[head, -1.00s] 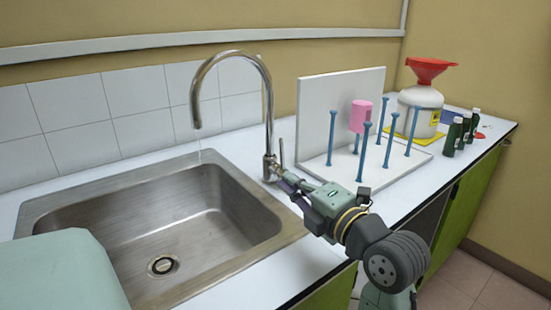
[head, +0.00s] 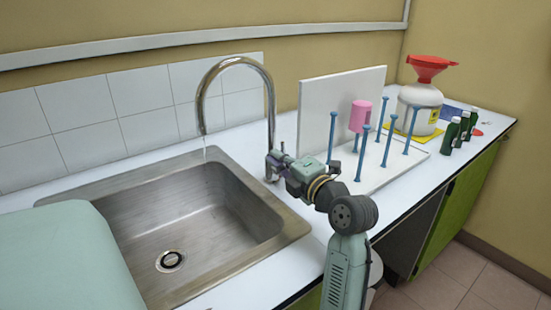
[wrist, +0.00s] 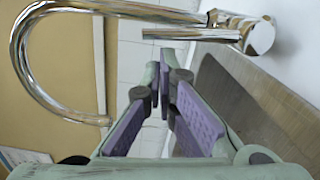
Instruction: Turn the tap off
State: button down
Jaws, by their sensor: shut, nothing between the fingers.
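The chrome gooseneck tap (head: 235,62) stands at the right rear of the sink. A thin stream of water (head: 204,151) shows below its spout. My gripper (head: 272,160) is at the tap's lower body, and its purple fingers are shut with nothing between them. In the wrist view, my gripper (wrist: 164,78) points towards the tiled wall. The curved tap neck (wrist: 25,60) is at the left and top, and a slim lever (wrist: 175,33) extends from the tap body beyond the fingertips. I cannot tell whether the fingers touch the lever. The lever is not distinct in the head view.
The steel sink (head: 145,226) lies left of my arm. A white rack with blue pegs (head: 386,145) and a pink cup (head: 360,116) stands close on the right.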

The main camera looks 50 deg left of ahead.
jog(key=shift+w+d+r+b, duration=0.1)
jog(key=shift+w+r+b, duration=0.15)
jog(key=shift+w+b, duration=0.65)
jog(key=shift+w+r+b, duration=0.2)
jog(key=shift+w+b, duration=0.1)
jog(key=shift+b, duration=1.05)
